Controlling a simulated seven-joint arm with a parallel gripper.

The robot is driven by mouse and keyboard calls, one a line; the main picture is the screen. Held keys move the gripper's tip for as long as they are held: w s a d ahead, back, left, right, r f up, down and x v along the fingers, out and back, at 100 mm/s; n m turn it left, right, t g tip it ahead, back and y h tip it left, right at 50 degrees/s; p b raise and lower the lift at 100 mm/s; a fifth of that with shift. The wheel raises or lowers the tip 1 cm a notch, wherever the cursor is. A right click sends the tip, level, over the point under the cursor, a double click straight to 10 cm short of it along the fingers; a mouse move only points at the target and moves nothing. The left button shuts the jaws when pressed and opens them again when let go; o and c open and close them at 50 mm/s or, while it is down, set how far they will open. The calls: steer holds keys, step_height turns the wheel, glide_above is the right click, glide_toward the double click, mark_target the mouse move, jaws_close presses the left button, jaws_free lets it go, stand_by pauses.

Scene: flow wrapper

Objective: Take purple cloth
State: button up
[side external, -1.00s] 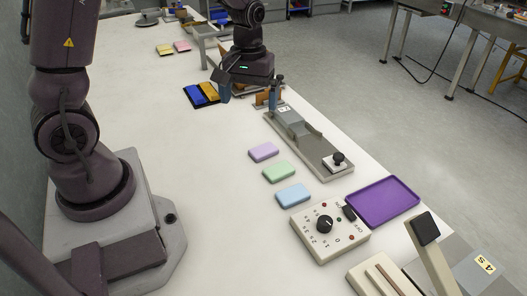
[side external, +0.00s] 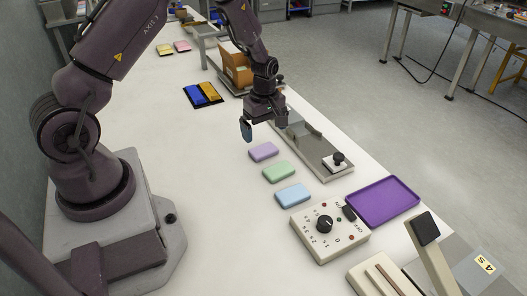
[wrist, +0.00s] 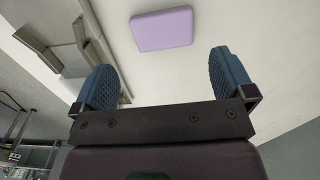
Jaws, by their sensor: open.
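The purple cloth (side external: 263,152) is a small, flat, light purple block lying on the white table, at the far end of a row of three. It also shows at the top middle of the wrist view (wrist: 161,29), ahead of my fingertips and roughly between them. My gripper (side external: 264,131) hangs above the table, just beyond the purple cloth. In the wrist view my gripper's two blue fingers (wrist: 162,80) are wide apart with nothing between them. The cloth is untouched.
A green block (side external: 279,172) and a blue block (side external: 293,195) lie nearer in the same row. A grey fixture (side external: 312,148) runs close on the right. A purple tray (side external: 372,201) and a dial box (side external: 328,229) stand nearer. The table left of the row is clear.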

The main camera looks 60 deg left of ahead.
mark_target(264, 150)
steer(key=shift+s+d+f, duration=0.1)
steer(key=shift+s+f, duration=0.05)
steer(key=shift+f, duration=3)
steer(key=shift+c, duration=0.5)
steer(key=c, duration=0.7)
